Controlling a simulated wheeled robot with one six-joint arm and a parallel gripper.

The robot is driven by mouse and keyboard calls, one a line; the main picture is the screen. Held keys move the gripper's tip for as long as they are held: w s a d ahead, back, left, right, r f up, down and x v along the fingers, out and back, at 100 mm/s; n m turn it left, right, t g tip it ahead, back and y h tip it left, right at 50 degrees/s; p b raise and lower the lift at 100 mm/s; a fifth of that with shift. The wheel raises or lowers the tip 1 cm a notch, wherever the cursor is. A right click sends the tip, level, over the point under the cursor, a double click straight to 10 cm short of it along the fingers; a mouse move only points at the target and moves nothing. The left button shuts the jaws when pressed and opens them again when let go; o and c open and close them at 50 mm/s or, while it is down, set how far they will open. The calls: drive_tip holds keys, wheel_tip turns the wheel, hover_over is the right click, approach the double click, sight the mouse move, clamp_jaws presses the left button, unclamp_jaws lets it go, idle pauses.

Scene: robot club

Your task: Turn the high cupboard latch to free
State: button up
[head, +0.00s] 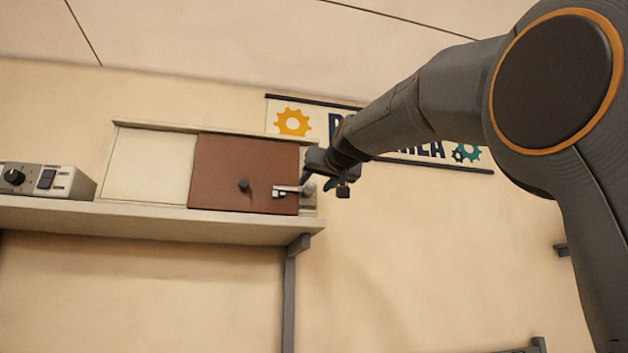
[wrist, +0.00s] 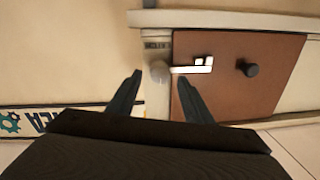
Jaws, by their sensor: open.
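The high cupboard (head: 150,165) has a brown door (head: 228,172) on its right part; the door also fills much of the wrist view (wrist: 240,95). A white latch bar (head: 286,190) lies about level across the door's right edge, from a round grey pivot (wrist: 158,72) on the frame; the bar shows in the wrist view (wrist: 195,69). My gripper (wrist: 159,90) is open, with its two dark fingers apart on either side of the pivot in the wrist view. In the head view my gripper (head: 318,183) is close at the latch's right end, partly covering it. I cannot tell whether it touches.
A dark round knob (head: 244,185) sticks out of the door, left of the latch. The cupboard stands on a wall shelf (head: 150,222) with a grey control box (head: 42,180) at the left. A gear banner (head: 293,121) hangs behind my arm.

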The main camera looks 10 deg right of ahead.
drive_tip(key=shift+w+p, duration=0.3)
drive_tip(key=shift+w, duration=0.7)
clamp_jaws()
